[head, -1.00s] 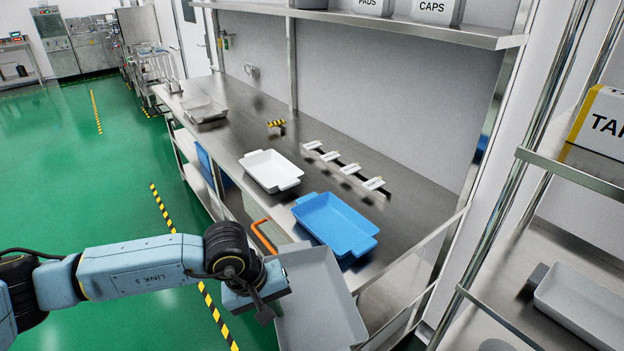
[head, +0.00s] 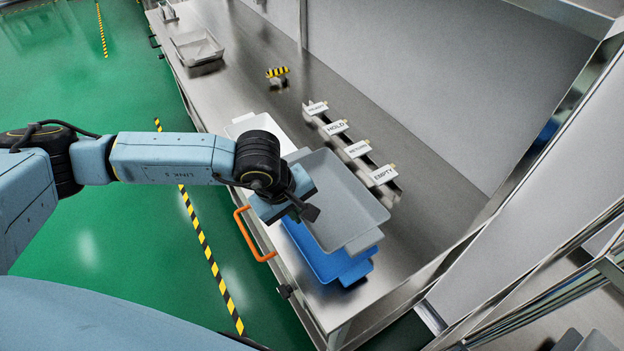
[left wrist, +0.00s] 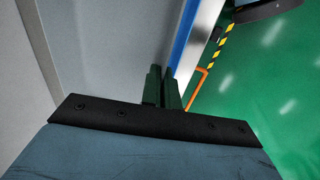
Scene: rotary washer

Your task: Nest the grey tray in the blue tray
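My left gripper (head: 300,207) is shut on the near left edge of the grey tray (head: 348,195). In the left wrist view its fingers (left wrist: 164,90) are close together at the tray's edge, and the grey tray (left wrist: 100,45) fills the upper left. In the head view the grey tray overlaps the far part of the blue tray (head: 318,258) and looks held above it, offset toward the back. The blue tray's near end shows on the bench. A blue strip (left wrist: 184,32) shows beyond the grey one in the left wrist view. My right gripper is out of view.
A white tray (head: 238,125) on the bench is partly hidden behind my arm. A row of labelled holders (head: 352,150) stands close behind the grey tray. Another grey tray (head: 197,48) is farther along the bench. An orange handle (head: 248,236) sticks out at the bench front.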

